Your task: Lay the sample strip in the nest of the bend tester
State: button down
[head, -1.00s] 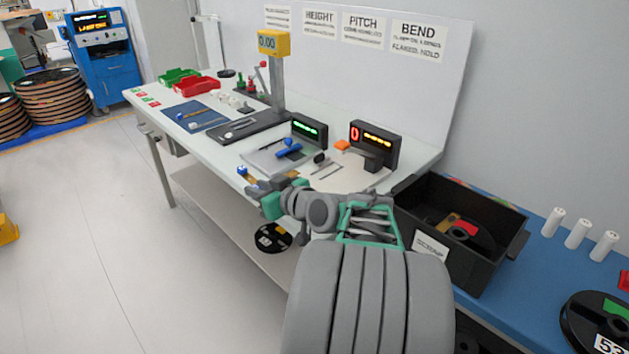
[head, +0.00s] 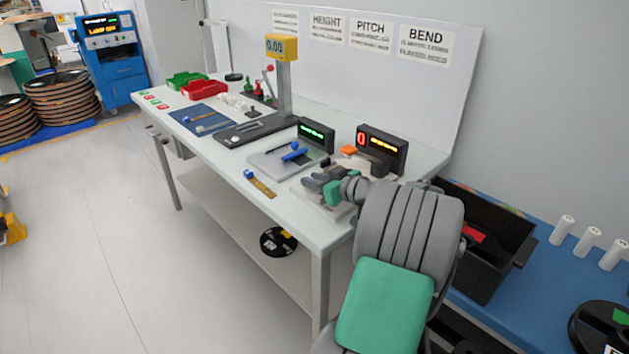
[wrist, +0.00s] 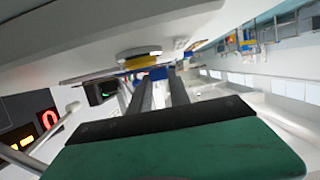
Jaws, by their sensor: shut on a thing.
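My gripper (head: 306,184) is low over the right part of the bench, in front of the bend tester (head: 381,148). Its fingers, which also show in the wrist view (wrist: 160,84), are shut on a small blue thing (wrist: 158,73). Most of that thing is hidden, so I cannot tell whether it is the sample strip. An amber strip with a blue end (head: 262,186) lies on the bench near the front edge, left of my gripper and apart from it. My gripper and arm cover much of the tester's base and its nest.
A grey plate (head: 266,165) with a blue tool (head: 294,155) lies left of the tester. A black crate (head: 510,235) stands right of the bench. The bench front left of the amber strip is clear.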

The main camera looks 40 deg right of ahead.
jog(key=shift+f+b, duration=0.25)
jog(key=shift+b, duration=0.15)
jog(key=c, duration=1.2)
grip_release()
jog(key=shift+c, duration=0.2)
jog(key=shift+r, duration=0.1)
jog(key=shift+r+p, duration=0.2)
jog(key=shift+p, duration=0.1)
jog(key=shift+s+r, duration=0.2)
jog(key=shift+s, duration=0.05)
jog(key=v, duration=1.1)
jog(key=shift+s, duration=0.25)
